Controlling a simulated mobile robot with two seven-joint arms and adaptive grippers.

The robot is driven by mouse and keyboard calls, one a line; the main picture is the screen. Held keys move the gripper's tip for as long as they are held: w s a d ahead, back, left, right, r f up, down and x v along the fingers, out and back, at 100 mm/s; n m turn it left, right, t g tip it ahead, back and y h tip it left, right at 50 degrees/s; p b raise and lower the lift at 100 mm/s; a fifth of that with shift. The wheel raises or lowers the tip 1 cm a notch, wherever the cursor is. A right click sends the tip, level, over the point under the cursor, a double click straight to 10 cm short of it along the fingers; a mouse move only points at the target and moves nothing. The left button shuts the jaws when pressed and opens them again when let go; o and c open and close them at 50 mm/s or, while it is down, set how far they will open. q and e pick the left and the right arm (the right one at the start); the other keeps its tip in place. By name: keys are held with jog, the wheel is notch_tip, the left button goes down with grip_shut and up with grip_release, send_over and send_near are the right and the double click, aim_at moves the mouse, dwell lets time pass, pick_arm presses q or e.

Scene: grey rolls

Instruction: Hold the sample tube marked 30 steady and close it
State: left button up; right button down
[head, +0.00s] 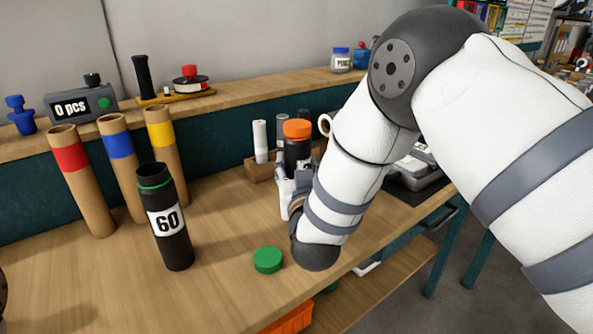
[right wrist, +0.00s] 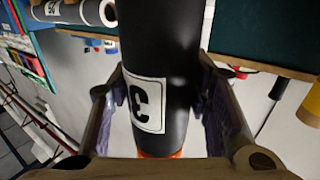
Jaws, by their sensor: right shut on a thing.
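The black sample tube (head: 297,155) stands upright in the middle of the head view, with an orange cap (head: 298,129) on its top. My right gripper (right wrist: 158,98) is shut on this black tube (right wrist: 160,50), with one finger on each side. In the right wrist view its white label shows a 3; the rest of the marking is hidden. An orange edge (right wrist: 160,154) shows at the tube's lower end in that view. My right arm hides part of the tube and gripper in the head view. I cannot make out my left gripper.
An open black tube marked 60 (head: 168,220) stands at left, with a loose green cap (head: 267,260) on the table (head: 100,290). Cardboard tubes with red (head: 82,185), blue (head: 122,170) and yellow (head: 168,158) bands stand behind. A wooden rack (head: 262,171) holds slim tubes.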

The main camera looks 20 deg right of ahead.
pick_arm(q)
jog(key=shift+s+f, duration=0.1)
pick_arm(e)
jog(key=shift+f, duration=0.4)
jog(key=shift+f, duration=0.2)
jog(key=c, duration=0.8)
grip_release()
jog(key=shift+c, duration=0.2)
jog(key=shift+r, duration=0.1)
pick_arm(q)
jog(key=shift+w+r+t+p, duration=0.5)
jog(key=shift+w+r+p, duration=0.3)
jog(key=shift+w+r, duration=0.3)
pick_arm(e)
jog(key=s+a, duration=0.2)
jog(key=s, duration=0.9)
jog(key=shift+s, duration=0.4)
